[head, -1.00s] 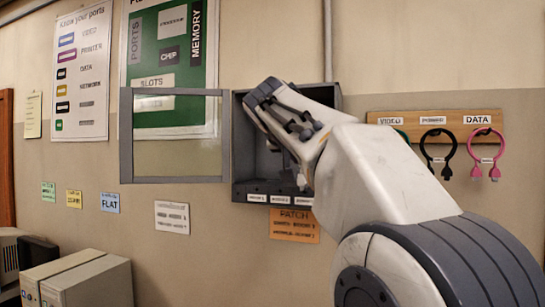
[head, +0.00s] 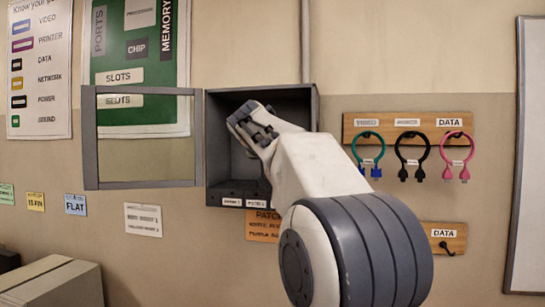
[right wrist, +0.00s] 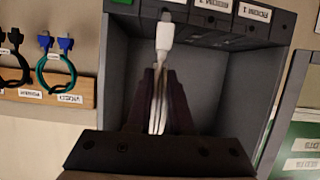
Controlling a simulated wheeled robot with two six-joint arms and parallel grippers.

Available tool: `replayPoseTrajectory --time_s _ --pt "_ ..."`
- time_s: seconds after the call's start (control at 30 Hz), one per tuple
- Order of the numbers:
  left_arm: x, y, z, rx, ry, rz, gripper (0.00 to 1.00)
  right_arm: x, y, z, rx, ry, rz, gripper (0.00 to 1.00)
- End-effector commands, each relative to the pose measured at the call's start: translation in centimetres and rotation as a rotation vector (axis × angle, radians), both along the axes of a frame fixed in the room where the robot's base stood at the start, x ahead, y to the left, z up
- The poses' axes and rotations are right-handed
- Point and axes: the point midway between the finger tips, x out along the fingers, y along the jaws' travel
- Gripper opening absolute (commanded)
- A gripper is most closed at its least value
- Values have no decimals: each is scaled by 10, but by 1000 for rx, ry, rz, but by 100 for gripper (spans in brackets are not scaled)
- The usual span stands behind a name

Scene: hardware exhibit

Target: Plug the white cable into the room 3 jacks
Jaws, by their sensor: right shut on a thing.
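An open grey wall box (head: 212,150) has a row of jacks along its bottom, with white labels on its lower front edge. My right gripper (head: 236,122) is in front of the box opening. In the right wrist view, which is upside down, the gripper (right wrist: 159,80) is shut on the white cable (right wrist: 164,42). The plug points at the jack row (right wrist: 232,32), at the third jack from the right there. Its metal tip is close to that jack; I cannot tell whether it touches. My left gripper is out of view.
The box's glass door (head: 142,138) stands open to the left. A wooden rack (head: 432,128) with green, black and pink cables hangs right of the box. A small wooden hook board (head: 444,238) labelled DATA is below it and empty. A beige computer case (head: 55,285) stands lower left.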

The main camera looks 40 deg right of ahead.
Motion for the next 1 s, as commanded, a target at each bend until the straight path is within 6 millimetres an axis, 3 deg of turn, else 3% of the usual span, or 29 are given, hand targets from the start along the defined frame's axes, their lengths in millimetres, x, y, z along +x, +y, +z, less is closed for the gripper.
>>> replayPoseTrajectory --time_s 1.0 --pt "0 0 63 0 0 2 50 65 -80 2 1 1 -3 0"
